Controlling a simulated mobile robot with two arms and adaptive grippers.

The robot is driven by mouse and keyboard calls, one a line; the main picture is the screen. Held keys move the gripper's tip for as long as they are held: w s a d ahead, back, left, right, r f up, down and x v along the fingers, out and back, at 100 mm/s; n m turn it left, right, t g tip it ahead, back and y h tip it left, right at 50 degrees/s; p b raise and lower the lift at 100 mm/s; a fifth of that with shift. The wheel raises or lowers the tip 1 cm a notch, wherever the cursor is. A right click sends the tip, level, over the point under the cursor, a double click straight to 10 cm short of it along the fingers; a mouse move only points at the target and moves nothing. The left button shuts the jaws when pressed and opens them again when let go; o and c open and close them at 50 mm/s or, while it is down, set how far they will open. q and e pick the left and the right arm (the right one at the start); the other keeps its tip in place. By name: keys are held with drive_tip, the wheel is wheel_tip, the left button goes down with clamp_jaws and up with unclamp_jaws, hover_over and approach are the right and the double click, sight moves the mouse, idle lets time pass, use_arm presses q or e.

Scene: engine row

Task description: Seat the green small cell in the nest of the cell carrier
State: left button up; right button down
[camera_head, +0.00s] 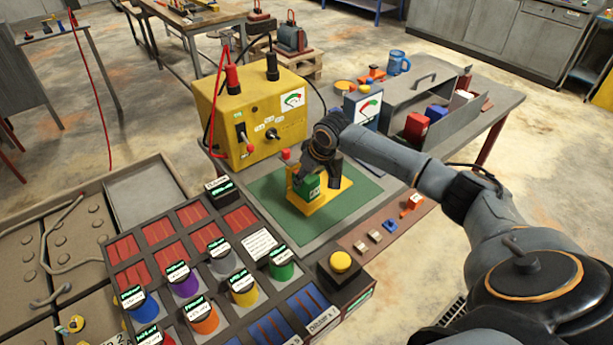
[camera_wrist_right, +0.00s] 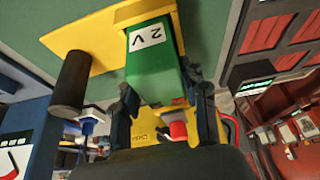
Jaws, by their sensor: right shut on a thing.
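The green small cell (camera_head: 308,188), a block with a white "2 V" label, is between the fingers of my right gripper (camera_head: 318,172). In the right wrist view the cell (camera_wrist_right: 152,62) sits between the two dark fingertips (camera_wrist_right: 165,105), which are shut on it. The yellow cell carrier (camera_head: 328,200) stands on a green mat (camera_head: 345,215), and the carrier (camera_wrist_right: 85,40) also shows behind the cell in the wrist view. The cell is at the carrier, but the nest is hidden, so I cannot tell whether it is fully down. My left gripper is not in view.
A yellow meter box (camera_head: 255,120) with cables stands behind the mat. A rack of coloured round cells (camera_head: 205,315) lies in front left. A yellow button (camera_head: 341,262) is at the front right. A grey tray (camera_head: 425,100) and blue mug (camera_head: 397,62) stand at the back right.

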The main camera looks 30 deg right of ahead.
drive_tip(key=shift+r, duration=0.1)
drive_tip(key=c, duration=0.7)
unclamp_jaws()
drive_tip(key=b+v, duration=0.1)
drive_tip(key=v, duration=1.1)
